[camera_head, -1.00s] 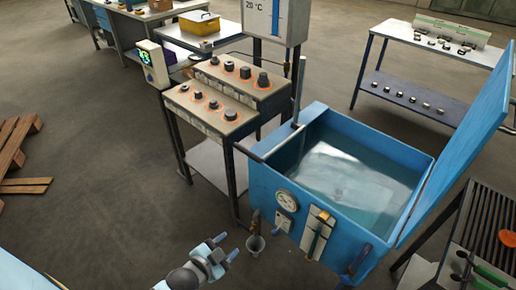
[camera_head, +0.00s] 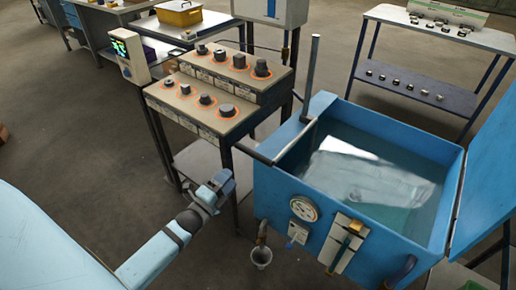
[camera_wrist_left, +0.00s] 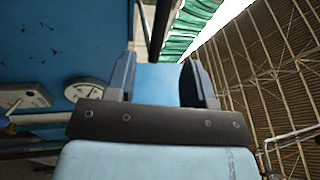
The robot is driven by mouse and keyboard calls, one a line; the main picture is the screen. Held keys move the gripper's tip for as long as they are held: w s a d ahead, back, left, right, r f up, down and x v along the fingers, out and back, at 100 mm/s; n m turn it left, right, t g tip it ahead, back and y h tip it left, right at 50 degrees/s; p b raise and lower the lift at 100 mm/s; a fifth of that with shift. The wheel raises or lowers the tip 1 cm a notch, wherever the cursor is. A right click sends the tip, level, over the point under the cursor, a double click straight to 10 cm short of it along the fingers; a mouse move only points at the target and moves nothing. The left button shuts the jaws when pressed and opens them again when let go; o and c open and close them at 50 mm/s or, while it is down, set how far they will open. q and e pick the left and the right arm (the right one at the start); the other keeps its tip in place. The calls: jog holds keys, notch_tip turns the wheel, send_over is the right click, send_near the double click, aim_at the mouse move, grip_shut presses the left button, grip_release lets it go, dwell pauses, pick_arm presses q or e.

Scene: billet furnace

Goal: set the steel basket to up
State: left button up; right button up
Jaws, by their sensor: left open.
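I cannot make out a steel basket for sure. The open blue tank (camera_head: 275,200) stands at the right of the head view, full of water. Any basket under the bright water surface is hidden by reflections. A grey bar (camera_head: 285,143) crosses the tank's left rim, next to an upright grey post (camera_head: 312,75). My left gripper (camera_head: 226,183) is open and empty, left of the tank's front and apart from it. In the left wrist view its two fingers (camera_wrist_left: 160,82) stand spread, with the blue tank wall and a gauge at the left. My right gripper is out of view.
A stepped stand (camera_head: 222,118) with several dark parts is behind my left gripper. The tank front carries a gauge (camera_head: 304,208), and a small cup (camera_head: 261,257) is below its tap. The raised blue lid (camera_head: 488,175) is at the right. The floor at left is free.

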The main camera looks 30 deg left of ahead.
pick_arm(q)
jog(key=x, duration=1.3)
jog(key=shift+w, duration=0.4)
jog(key=shift+r, duration=0.1)
jog(key=shift+c, duration=0.4)
grip_shut()
jog(key=shift+r, duration=0.1)
